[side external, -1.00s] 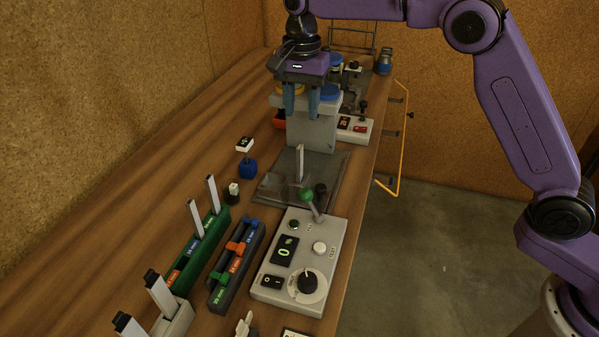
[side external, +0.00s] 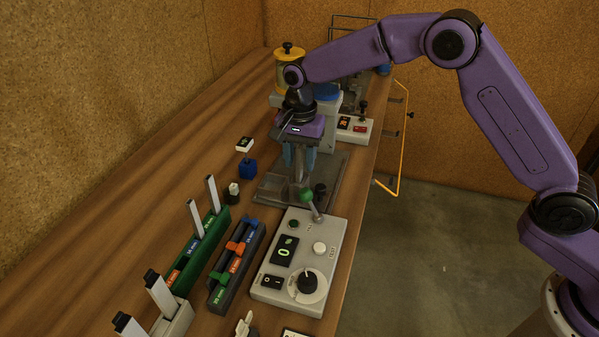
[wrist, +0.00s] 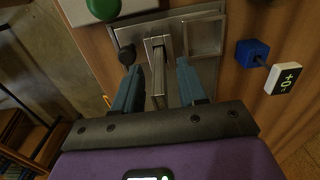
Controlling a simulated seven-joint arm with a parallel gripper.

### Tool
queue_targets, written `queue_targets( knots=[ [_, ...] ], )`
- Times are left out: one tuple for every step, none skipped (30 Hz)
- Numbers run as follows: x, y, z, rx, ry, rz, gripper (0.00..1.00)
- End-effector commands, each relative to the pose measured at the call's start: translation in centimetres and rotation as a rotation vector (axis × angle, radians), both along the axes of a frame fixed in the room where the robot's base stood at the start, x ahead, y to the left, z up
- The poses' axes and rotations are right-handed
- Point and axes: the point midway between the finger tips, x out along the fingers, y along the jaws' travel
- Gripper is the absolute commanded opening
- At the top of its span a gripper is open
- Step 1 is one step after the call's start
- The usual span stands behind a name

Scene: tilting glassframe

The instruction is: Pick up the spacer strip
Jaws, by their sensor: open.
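A pale grey spacer strip (side external: 299,163) stands upright on the dark metal fixture plate (side external: 271,189). My gripper (side external: 300,170) points straight down over it with its two blue fingers apart, one on either side of the strip. In the wrist view, the strip (wrist: 158,72) runs between the open fingers of my gripper (wrist: 159,68), with gaps visible on both sides. The strip's upper part is partly hidden by the fingers in the side view. Other pale strips (side external: 213,194) stand in a green rack (side external: 206,240) at the left.
A grey control box (side external: 305,255) with a green-knobbed lever (side external: 306,195) stands in front of the plate. A blue block (side external: 248,169) and a dark rack (side external: 235,268) with coloured pieces lie to its left. A grey pedestal (side external: 328,135) stands behind. Bare wood lies at far left.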

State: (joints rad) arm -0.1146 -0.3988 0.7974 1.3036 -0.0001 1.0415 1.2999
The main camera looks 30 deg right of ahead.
Motion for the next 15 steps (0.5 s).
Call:
queue_targets(
  knots=[
    [-0.04,0.04,-0.36,0.0,0.0,0.001,0.41],
    [-0.03,0.04,-0.48,0.0,0.0,0.001,0.41],
    [-0.03,0.04,-0.58,0.0,0.0,0.001,0.41],
    [-0.03,0.04,-0.61,0.0,0.0,0.001,0.41],
    [-0.02,0.05,-0.62,0.001,-0.001,0.001,0.41],
    [-0.02,0.05,-0.6,0.001,-0.001,0.001,0.41],
    [-0.01,0.04,-0.59,0.001,-0.001,0.001,0.41],
    [-0.01,0.04,-0.59,0.001,-0.001,0.001,0.41],
    [-0.01,0.04,-0.58,0.001,-0.001,0.001,0.41],
    [-0.01,0.05,-0.57,0.001,-0.001,0.001,0.32],
    [-0.01,0.04,-0.57,0.001,-0.001,0.001,0.22],
    [-0.01,0.05,-0.56,0.001,-0.001,0.001,0.09],
    [-0.01,0.05,-0.56,0.001,-0.001,0.001,0.0],
    [-0.01,0.05,-0.55,0.001,-0.001,0.001,0.0],
    [-0.01,0.05,-0.55,0.001,-0.001,0.001,0.0]
  ],
)
